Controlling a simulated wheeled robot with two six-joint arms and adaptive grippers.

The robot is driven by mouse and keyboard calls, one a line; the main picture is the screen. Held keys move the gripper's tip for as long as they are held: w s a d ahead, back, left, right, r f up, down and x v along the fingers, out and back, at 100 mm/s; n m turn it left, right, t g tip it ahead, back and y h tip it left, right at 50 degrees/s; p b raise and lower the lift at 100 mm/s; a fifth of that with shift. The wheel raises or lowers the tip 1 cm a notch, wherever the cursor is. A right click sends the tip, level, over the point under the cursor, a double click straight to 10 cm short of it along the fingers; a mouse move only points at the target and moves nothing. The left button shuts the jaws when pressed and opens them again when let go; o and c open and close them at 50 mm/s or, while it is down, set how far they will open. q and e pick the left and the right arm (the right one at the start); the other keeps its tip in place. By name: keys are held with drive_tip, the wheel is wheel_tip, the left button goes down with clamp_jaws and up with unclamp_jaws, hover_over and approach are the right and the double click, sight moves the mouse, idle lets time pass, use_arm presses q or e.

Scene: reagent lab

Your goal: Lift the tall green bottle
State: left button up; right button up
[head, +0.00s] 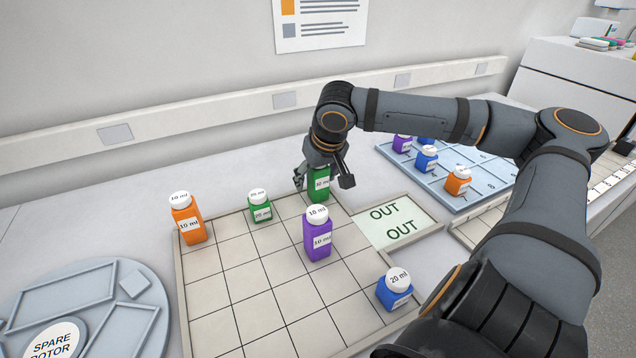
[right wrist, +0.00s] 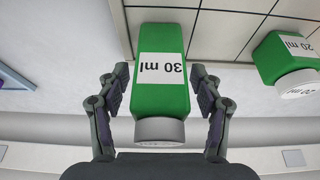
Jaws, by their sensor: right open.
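The tall green bottle (head: 319,184) stands at the back right edge of the gridded tray, its top hidden by my right gripper in the head view. In the right wrist view the same tall green bottle (right wrist: 162,98) shows a white cap and a "30 ml" label. My right gripper (head: 323,181) is open around it, with one finger on each side. In the right wrist view the right gripper (right wrist: 160,88) shows gaps between both fingers and the bottle. My left gripper is not in view.
A short green bottle (head: 260,208), a tall orange bottle (head: 187,222), a tall purple bottle (head: 317,240) and a blue bottle (head: 394,292) stand on the gridded tray (head: 179,290). An OUT panel (head: 398,220) lies right of it. A blue rack (head: 482,196) holds several bottles.

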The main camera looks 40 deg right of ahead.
drive_tip(key=c, duration=1.3)
drive_tip(key=shift+o, duration=0.2)
drive_tip(key=shift+r, duration=0.1)
drive_tip(key=shift+r, duration=0.15)
wheel_tip(320, 180, up, 4)
drive_tip(key=p, duration=0.2)
drive_tip(key=shift+f+p, duration=0.25)
drive_tip(key=shift+p, duration=0.05)
drive_tip(key=b, duration=0.2)
drive_tip(key=s+b, duration=0.1)
drive_tip(key=b, duration=0.1)
drive_tip(key=shift+s+d+r, duration=0.2)
drive_tip(key=shift+s+r, duration=0.05)
use_arm(q)
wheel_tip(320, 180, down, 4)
drive_tip(key=b, duration=0.3)
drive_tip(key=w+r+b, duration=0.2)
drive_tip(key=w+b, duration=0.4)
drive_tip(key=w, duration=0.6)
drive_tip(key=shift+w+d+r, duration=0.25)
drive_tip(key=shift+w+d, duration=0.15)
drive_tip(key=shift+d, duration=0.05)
use_arm(e)
drive_tip(key=s+d+r, duration=0.4)
drive_tip(key=s+r, duration=0.4)
drive_tip(key=s, duration=0.3)
drive_tip(key=shift+s+r, duration=0.3)
drive_tip(key=shift+s, duration=0.1)
